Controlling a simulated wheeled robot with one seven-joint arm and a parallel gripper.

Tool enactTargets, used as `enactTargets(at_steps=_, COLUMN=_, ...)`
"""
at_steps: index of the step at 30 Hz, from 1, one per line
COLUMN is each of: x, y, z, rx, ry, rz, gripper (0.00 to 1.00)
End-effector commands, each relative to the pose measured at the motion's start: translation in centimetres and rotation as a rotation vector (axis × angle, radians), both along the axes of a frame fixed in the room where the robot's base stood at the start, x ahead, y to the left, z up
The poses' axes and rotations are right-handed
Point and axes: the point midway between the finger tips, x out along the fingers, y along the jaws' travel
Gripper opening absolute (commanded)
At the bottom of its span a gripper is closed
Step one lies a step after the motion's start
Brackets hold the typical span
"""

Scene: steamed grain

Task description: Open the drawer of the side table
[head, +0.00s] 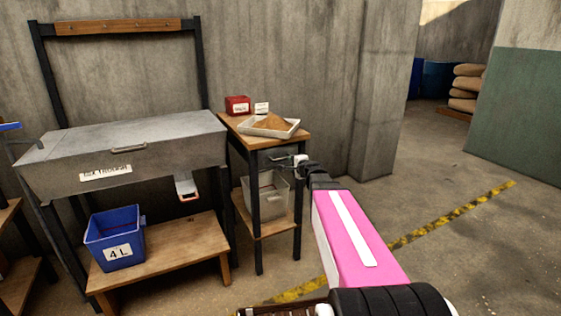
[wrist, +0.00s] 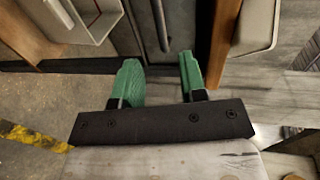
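The side table (head: 305,136) has a wooden top and dark legs, and stands right of the metal trough in the head view. Its dark drawer front (head: 266,161) is under the top and looks closed. A dark bar handle (wrist: 161,25) shows on the drawer front in the wrist view, which is turned sideways. My gripper (head: 300,162) is at the drawer front in the head view and partly hides it. In the wrist view my gripper (wrist: 160,70) has its two green fingers apart, with nothing between them. The handle lies just beyond the fingertips, in line with the gap.
A tray of grain (head: 268,126) and a red box (head: 237,105) stand on the table top. A clear bin (head: 266,196) is on the lower shelf. The trough (head: 120,155) and blue bin (head: 114,238) are left. Floor at right is open.

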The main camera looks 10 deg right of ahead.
Motion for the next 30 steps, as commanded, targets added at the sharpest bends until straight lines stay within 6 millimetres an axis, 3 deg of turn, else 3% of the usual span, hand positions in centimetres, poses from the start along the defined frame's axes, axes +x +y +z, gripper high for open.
enactTargets(at_steps=18, x=8.9, y=2.9, z=-2.0, rx=0.001, ry=0.002, rz=0.004, gripper=0.39)
enactTargets(at_steps=29, x=9.4, y=3.1, z=-2.1, rx=0.001, ry=0.001, rz=0.003, gripper=0.39)
enactTargets(at_steps=30, x=9.4, y=3.1, z=-2.1, rx=0.001, ry=0.001, rz=0.003, gripper=0.32)
